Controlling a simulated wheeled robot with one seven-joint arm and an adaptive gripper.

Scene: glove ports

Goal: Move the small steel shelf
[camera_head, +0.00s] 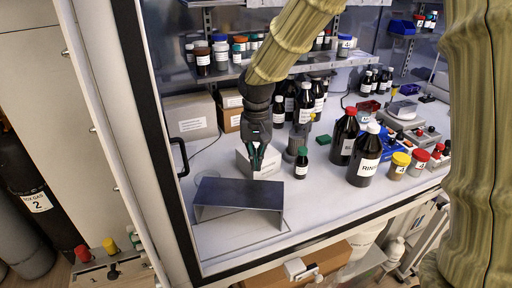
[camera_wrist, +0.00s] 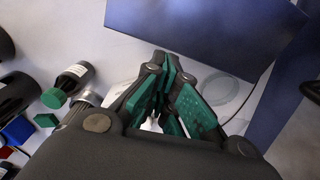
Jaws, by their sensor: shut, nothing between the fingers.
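The small steel shelf (camera_head: 240,193) is a dark, low, flat-topped stand on the white worktop, near the front left of the cabinet. Its top also shows in the wrist view (camera_wrist: 205,30), beyond my fingertips. My gripper (camera_head: 257,166) has green finger pads and hangs just behind the shelf in the head view, pointing down. In the wrist view my gripper (camera_wrist: 168,75) is shut and empty, its tips apart from the shelf's edge as far as I can tell. A white box (camera_head: 260,160) stands right behind the gripper.
A small green-capped bottle (camera_head: 301,164) and large dark bottles (camera_head: 364,158) stand to the right. Cardboard boxes (camera_head: 190,115) stand at the back left. The cabinet's frame post (camera_head: 160,130) bounds the left side. Worktop (camera_head: 320,195) right of the shelf is clear.

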